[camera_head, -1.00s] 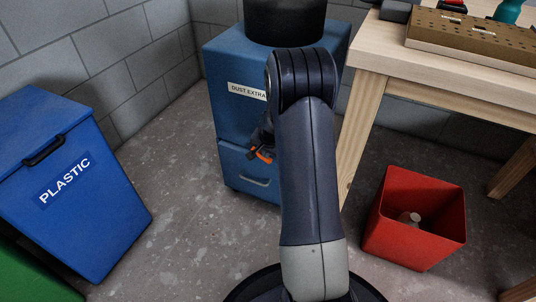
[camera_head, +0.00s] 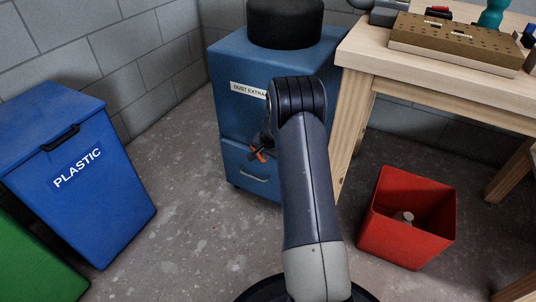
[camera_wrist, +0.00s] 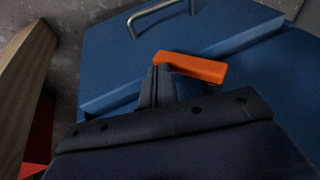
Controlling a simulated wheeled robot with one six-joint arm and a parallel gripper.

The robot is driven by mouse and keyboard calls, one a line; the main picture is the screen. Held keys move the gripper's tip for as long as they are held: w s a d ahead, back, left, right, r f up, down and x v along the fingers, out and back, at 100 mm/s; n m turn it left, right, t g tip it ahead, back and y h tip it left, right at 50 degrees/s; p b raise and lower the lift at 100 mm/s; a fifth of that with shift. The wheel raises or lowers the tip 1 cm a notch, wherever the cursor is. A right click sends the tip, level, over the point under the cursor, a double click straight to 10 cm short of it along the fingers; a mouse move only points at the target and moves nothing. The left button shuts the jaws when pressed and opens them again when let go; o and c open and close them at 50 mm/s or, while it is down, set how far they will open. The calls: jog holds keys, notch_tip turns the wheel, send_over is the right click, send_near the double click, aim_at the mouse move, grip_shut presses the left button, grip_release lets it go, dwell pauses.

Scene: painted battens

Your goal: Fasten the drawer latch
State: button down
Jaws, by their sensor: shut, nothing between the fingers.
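The blue dust extractor cabinet (camera_head: 228,115) stands in the middle of the head view. Its lower drawer (camera_head: 235,172) has a metal handle (camera_head: 254,175) and looks shut. The orange latch lever (camera_head: 258,156) sits near the drawer's top edge, partly hidden by my gripper (camera_head: 266,146). In the wrist view the orange lever (camera_wrist: 190,68) points to the right, near the seam between drawer and cabinet body. My gripper (camera_wrist: 160,72) is shut and empty, its fingertips at the lever's left end. I cannot tell whether they touch it. The handle (camera_wrist: 160,15) shows at the top.
A wooden workbench (camera_head: 400,80) stands right of the cabinet, its leg close by. A red bin (camera_head: 405,240) is on the floor below it. A blue plastic bin (camera_head: 110,200) and a green bin (camera_head: 35,260) stand left. The floor (camera_head: 185,200) between is clear.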

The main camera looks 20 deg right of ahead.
jog(key=shift+w+a+f, duration=0.15)
jog(key=shift+f, duration=0.45)
jog(key=shift+w+a+f, duration=0.1)
jog(key=shift+w+f, duration=0.05)
jog(key=shift+f, duration=0.5)
dwell(1.0)
jog(key=shift+r+p, duration=0.4)
jog(key=shift+r, duration=0.4)
